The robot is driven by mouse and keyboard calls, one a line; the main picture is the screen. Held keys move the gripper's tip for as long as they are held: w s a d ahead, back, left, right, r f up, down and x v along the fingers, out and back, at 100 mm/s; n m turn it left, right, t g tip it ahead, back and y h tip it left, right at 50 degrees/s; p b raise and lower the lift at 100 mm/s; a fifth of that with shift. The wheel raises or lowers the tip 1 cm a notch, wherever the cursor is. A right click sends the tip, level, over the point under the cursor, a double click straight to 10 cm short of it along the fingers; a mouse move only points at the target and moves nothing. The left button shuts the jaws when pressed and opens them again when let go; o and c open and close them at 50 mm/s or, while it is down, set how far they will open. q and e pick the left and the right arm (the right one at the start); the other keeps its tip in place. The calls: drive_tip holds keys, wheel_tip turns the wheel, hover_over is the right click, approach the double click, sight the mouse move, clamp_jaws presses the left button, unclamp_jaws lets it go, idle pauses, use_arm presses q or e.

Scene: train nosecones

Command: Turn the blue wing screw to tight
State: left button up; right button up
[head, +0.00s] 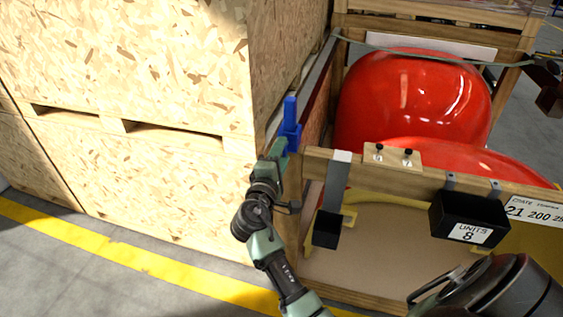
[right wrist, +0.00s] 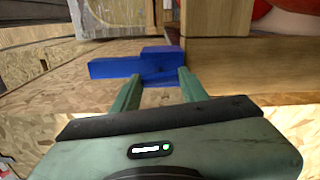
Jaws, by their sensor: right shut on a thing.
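The blue wing screw (head: 290,112) stands at the near left corner of the wooden crate that holds the red nosecones, with one blue arm pointing up. In the right wrist view the blue wing screw (right wrist: 115,68) lies sideways across the picture, close against the wooden post. My right gripper (head: 279,150) comes from below and is shut on the screw's lower part. In the right wrist view my right gripper (right wrist: 160,78) has its two green fingers on either side of the blue piece. How tight the screw is cannot be told. My left gripper is not in view.
Red nosecones (head: 415,100) fill the wooden crate (head: 390,178). A tall chipboard crate (head: 130,65) stands close on the left.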

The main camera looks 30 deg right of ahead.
drive_tip(key=shift+f+m+b, duration=0.1)
drive_tip(key=shift+m+b, duration=0.55)
drive_tip(key=shift+m, duration=0.15)
drive_tip(key=o, duration=1.4)
